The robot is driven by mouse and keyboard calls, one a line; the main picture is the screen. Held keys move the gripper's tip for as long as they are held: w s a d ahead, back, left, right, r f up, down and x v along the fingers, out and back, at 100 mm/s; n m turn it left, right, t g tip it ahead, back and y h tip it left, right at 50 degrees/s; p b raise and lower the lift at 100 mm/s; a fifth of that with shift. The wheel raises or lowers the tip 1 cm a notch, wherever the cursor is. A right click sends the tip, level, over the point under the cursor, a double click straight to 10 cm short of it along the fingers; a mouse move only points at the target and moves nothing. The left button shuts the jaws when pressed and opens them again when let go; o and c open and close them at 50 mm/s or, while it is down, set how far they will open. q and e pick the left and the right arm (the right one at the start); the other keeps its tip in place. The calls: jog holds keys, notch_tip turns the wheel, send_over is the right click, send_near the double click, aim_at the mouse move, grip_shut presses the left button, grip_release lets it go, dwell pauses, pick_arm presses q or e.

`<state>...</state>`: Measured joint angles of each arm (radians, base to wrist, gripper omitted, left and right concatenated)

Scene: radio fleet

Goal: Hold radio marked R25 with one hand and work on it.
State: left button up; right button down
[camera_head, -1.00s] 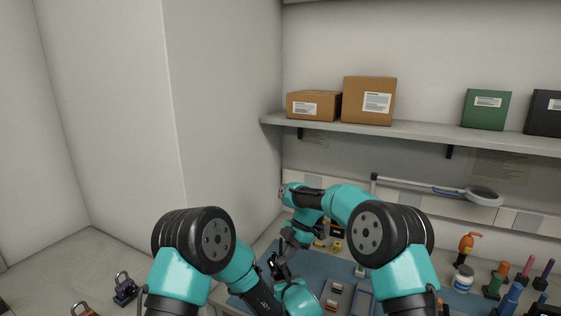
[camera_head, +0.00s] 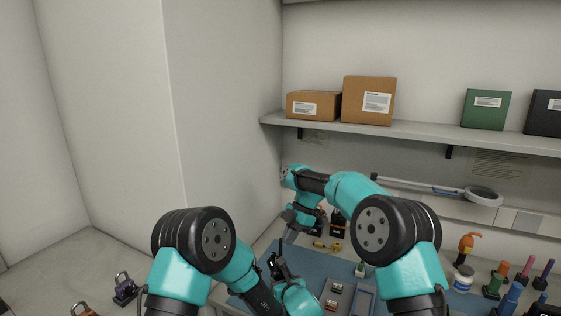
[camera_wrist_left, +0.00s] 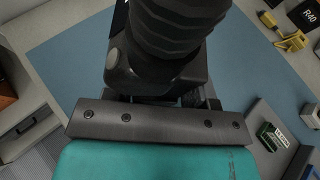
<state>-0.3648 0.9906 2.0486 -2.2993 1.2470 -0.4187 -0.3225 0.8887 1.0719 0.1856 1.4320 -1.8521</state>
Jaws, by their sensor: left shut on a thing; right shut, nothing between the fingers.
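My left gripper (camera_head: 279,268) is low over the blue mat (camera_head: 262,287) in the head view, shut on a small dark thing that looks like a radio with a thin upright antenna (camera_head: 281,247). No R25 mark is readable on it. My own arm hides much of it. In the left wrist view, dark ribbed and flat metal parts fill the middle, and I cannot make out the fingertips. My right gripper (camera_head: 289,236) is shut and empty just above and to the right of the antenna, pointing down.
A black radio marked R40 (camera_wrist_left: 308,13) stands beyond the mat, near yellow pieces (camera_wrist_left: 291,40). Bottles and coloured tools (camera_head: 492,285) stand at right. A magnifier lamp (camera_head: 484,195) hangs behind.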

dwell(0.3)
pick_arm(q)
jog(key=o, duration=1.4)
jog(key=shift+c, duration=0.2)
jog(key=v, duration=1.2)
